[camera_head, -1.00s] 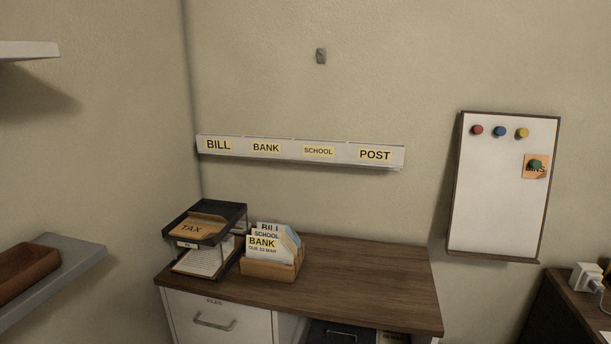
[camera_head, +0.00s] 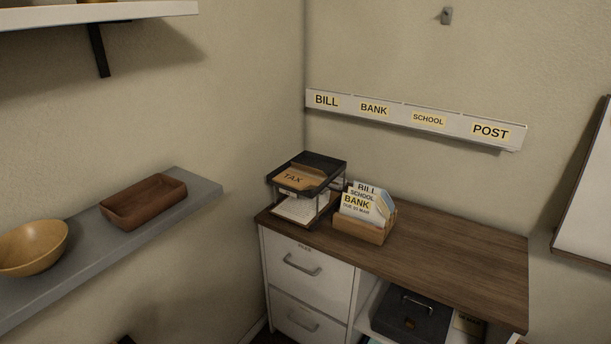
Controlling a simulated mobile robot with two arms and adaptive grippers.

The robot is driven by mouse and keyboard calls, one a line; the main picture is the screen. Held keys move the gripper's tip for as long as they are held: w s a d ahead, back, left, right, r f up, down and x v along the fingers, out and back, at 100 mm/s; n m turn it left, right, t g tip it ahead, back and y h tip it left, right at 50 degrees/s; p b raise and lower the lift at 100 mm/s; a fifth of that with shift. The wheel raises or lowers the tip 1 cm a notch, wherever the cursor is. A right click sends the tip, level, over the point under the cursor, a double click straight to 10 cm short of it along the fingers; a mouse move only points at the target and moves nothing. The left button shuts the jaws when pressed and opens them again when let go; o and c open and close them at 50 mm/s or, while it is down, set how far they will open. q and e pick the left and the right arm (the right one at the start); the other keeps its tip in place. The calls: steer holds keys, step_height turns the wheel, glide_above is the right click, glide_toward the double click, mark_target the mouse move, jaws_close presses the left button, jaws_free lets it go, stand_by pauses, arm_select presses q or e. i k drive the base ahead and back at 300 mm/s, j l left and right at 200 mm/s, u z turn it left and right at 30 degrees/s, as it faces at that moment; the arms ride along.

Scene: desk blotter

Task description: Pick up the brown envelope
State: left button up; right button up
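A brown envelope (camera_head: 294,179) marked TAX lies in the upper tier of a black two-tier letter tray (camera_head: 327,163). The tray stands at the left end of a brown desk top (camera_head: 440,250), near the wall corner. White paper (camera_head: 297,209) lies in the tray's lower tier. Neither of my grippers is in view.
A wooden holder (camera_head: 361,231) with BILL, SCHOOL and BANK papers stands right of the tray. A labelled wall rack (camera_head: 455,141) hangs above. A grey shelf (camera_head: 202,188) at left bears a bowl (camera_head: 33,247) and a wooden tray (camera_head: 143,202). The desk's right part is clear.

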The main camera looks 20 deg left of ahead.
mark_target(293, 177)
steer(key=i+l+u, duration=0.1)
steer(key=i+l, duration=0.4)
steer(key=i+l+u, duration=0.1)
steer(key=i+l, duration=0.35)
steer(key=l, duration=0.15)
